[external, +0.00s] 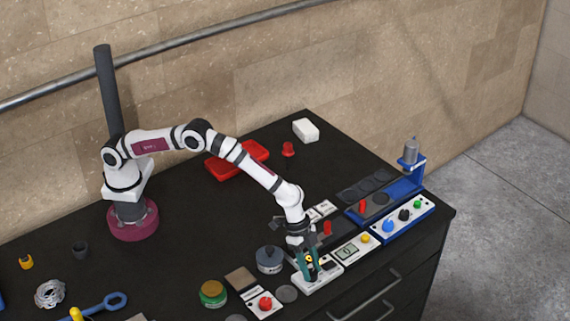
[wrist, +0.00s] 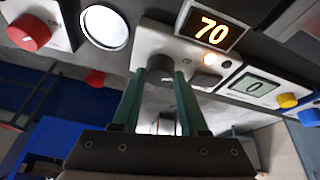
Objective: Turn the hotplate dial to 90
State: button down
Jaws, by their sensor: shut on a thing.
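The hotplate control unit (external: 322,284) is a white box near the front edge of the black table; it also shows in the wrist view (wrist: 146,42). My gripper (external: 309,270) points down over this unit. In the wrist view, the green fingers of my gripper (wrist: 166,80) are shut on the dark grey dial (wrist: 160,66), one on each side. The fingers and arm hide the dial in the external view.
A white unit with a red knob (external: 265,304) stands to the left. A unit with a 0 display (external: 347,251) and a yellow button stands close on the right. A grey lidded pot (external: 269,260) is behind left. A red tray (external: 222,165) lies farther back.

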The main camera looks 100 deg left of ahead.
jog(key=m+g+h, duration=0.1)
jog(key=m, duration=0.2)
jog(key=shift+w+m, duration=0.1)
jog(key=shift+m, duration=0.2)
jog(key=shift+a+m+g, duration=0.1)
jog(key=shift+m+g, duration=0.6)
jog(key=shift+m, duration=1.2)
jog(key=shift+h, duration=0.3)
jog(key=shift+c, duration=2.2)
grip_release()
jog(key=shift+w, duration=0.1)
jog(key=shift+r, duration=0.1)
jog(key=v, duration=1.5)
jog(key=shift+r, duration=0.3)
jog(key=shift+w, duration=0.1)
